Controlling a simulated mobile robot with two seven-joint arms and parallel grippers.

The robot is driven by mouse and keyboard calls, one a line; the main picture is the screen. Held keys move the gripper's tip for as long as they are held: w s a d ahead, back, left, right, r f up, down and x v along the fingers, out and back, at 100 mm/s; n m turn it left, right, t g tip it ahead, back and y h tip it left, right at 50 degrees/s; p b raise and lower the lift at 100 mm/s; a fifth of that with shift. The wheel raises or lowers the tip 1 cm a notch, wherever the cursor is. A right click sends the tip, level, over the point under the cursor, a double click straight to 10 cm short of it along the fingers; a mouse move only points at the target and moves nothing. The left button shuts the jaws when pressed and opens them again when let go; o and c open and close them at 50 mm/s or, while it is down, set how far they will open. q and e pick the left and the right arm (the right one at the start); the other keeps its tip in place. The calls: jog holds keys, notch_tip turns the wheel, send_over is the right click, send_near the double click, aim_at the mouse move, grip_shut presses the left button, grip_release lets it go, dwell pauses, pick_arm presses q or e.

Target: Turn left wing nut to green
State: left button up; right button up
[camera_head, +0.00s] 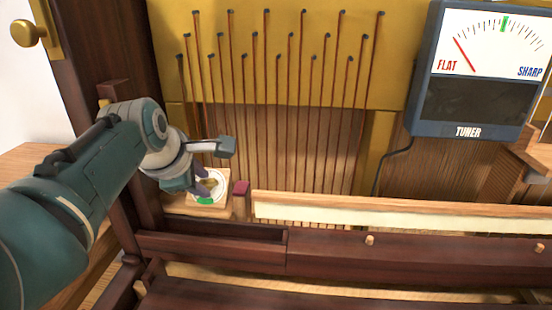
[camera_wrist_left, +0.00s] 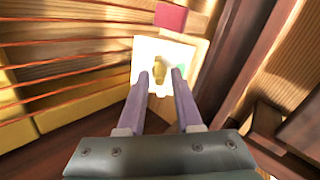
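The brass wing nut (camera_wrist_left: 161,75) sits on a white dial plate (camera_wrist_left: 146,49) with a green mark, seen ahead of my left gripper (camera_wrist_left: 161,80) in the left wrist view. The two fingers are apart with the wing nut between or just beyond their tips; I cannot tell whether they touch it. In the head view the left gripper (camera_head: 201,184) reaches over the dial from the left and partly hides the wing nut. The dial's green mark (camera_head: 206,201) shows at its lower edge. My right gripper is not in view.
A tuner (camera_head: 480,75) stands at the upper right, its red needle towards FLAT and a green band at top centre. Several copper strings (camera_head: 270,95) run down the yellow board. A dark red block (camera_head: 240,187) is beside the dial. A wooden rail (camera_head: 400,212) lies to its right.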

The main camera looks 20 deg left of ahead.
pick_arm(q)
grip_shut()
jog(key=shift+r+n+p, duration=0.15)
jog(key=shift+n+p, duration=0.2)
jog(key=shift+n, duration=1.45)
jog(key=shift+n+p, duration=0.3)
jog(key=shift+n, duration=1.6)
